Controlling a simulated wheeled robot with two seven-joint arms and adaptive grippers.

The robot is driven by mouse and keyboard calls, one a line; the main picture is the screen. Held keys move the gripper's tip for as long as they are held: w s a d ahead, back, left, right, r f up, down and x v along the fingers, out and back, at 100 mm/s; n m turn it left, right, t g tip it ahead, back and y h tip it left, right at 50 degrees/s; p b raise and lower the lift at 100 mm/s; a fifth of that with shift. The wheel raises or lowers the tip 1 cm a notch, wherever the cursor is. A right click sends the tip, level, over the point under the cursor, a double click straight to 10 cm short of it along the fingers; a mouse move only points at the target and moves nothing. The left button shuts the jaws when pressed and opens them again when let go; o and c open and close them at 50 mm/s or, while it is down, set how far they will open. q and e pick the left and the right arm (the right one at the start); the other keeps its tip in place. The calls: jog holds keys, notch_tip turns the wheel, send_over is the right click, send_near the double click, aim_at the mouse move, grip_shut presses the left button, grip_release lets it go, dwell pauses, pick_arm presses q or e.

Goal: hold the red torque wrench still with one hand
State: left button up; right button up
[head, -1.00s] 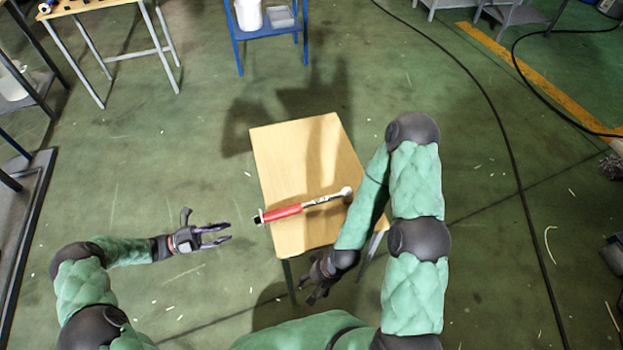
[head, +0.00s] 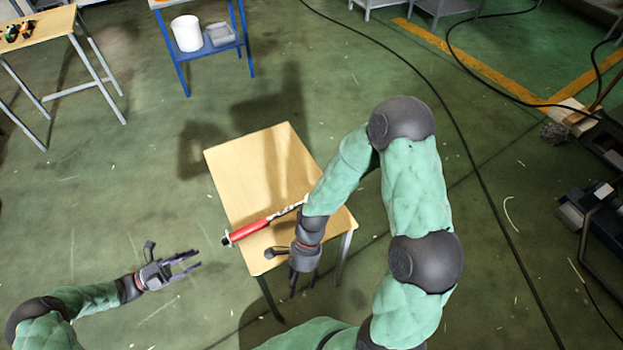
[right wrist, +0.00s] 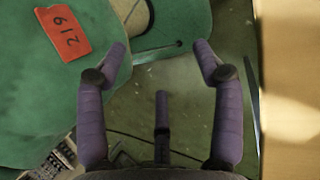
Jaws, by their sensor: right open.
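The red torque wrench (head: 248,231) lies on the small wooden table (head: 262,165) in the head view. Its handle end points left at the table's left edge, and its metal shaft runs up and right until my right forearm hides its head. My right gripper (head: 304,286) is open and empty over the table's front edge, right of and below the handle, fingers pointing toward my body. It also shows open in the right wrist view (right wrist: 160,50). My left gripper (head: 196,260) is open and empty over the floor, left of the table, apart from the wrench.
In the right wrist view the wooden tabletop (right wrist: 291,100) fills the right edge. A blue stand (head: 226,37) with a white bucket (head: 187,33) stands at the back. Another table (head: 45,27) is at the back left. A black cable (head: 447,108) crosses the floor on the right.

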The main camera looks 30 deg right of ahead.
jog(key=w+d+r+t+h, duration=0.1)
jog(key=w+d+r, duration=0.3)
jog(key=w, duration=0.3)
jog(key=w+d+r+m+t+h, duration=0.1)
jog(key=w+d+r, duration=0.4)
jog(key=w, duration=0.2)
jog(key=w+d+r+h, duration=0.2)
jog(key=w+d+r, duration=0.2)
jog(key=w+d, duration=0.1)
jog(key=shift+w+d+r+m+t, duration=0.15)
jog(key=shift+w+d+t, duration=0.05)
jog(key=shift+w, duration=0.25)
jog(key=shift+w+d+r+m+t, duration=0.15)
jog(key=shift+w+t, duration=0.05)
jog(key=shift+w, duration=0.25)
jog(key=shift+f, duration=0.1)
notch_tip(320, 180, down, 10)
jog(key=shift+s+f, duration=0.15)
jog(key=shift+f, duration=0.05)
grip_shut()
